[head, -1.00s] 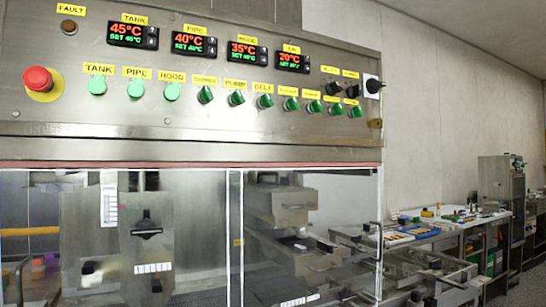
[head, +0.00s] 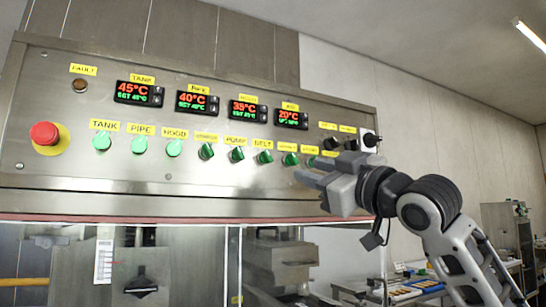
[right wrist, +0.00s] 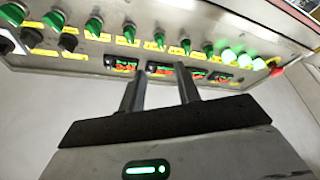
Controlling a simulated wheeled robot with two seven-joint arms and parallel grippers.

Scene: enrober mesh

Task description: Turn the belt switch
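The belt switch (head: 265,157) is a green knob under the yellow BELT label, in the row of knobs on the steel panel (head: 100,190). In the right wrist view it seems to be the green knob (right wrist: 159,38) above the gap between the fingers. My right gripper (head: 308,178) is in front of the panel, below and to the right of the belt switch, apart from it. Its two fingers (right wrist: 160,78) stand apart with nothing between them. It hides some knobs at the right of the row. My left gripper is not in view.
Neighbouring green knobs, such as the pump switch (head: 237,154), sit close beside the belt switch. A red emergency button (head: 44,133) is at the far left, beside green lamps (head: 102,141). Red-lit displays (head: 247,111) are above. A glazed enclosure is below.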

